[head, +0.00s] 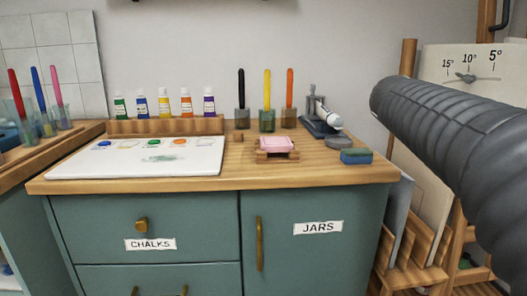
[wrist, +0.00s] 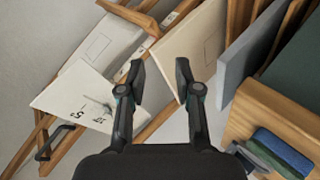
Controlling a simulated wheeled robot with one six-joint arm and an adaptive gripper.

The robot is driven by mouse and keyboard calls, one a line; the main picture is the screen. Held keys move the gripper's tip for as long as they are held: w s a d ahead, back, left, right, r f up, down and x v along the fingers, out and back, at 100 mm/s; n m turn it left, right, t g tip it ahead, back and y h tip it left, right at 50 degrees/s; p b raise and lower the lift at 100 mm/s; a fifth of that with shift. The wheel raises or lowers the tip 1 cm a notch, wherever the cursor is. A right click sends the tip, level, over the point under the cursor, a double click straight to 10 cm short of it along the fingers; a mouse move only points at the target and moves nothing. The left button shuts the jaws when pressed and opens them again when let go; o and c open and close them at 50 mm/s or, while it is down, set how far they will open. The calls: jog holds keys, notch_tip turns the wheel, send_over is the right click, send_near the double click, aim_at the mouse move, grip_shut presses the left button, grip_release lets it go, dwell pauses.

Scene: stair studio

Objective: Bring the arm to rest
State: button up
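My gripper (wrist: 160,82) shows in the wrist view with its two dark fingers spread apart and nothing between them. It hangs in free air, with the canvas boards and wooden rack beyond it. In the head view my grey arm crosses the right side, and the gripper itself is out of that frame.
A teal cabinet (head: 318,256) with a wooden top stands in the middle. On it are a white palette (head: 120,170), paint tubes, jars, a pink block (head: 276,144) and a blue-green sponge (head: 356,156). Boards (head: 437,150) lean in a rack at right.

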jog(key=s+a+f+n+t+y, duration=0.1)
jog(key=s+a+f+y, duration=0.9)
jog(key=s+a+f, duration=1)
notch_tip(320, 180, down, 4)
jog(key=shift+s+a+r, duration=0.2)
jog(key=shift+s+a, duration=0.15)
jog(key=shift+a, duration=0.8)
jog(key=shift+s, duration=0.1)
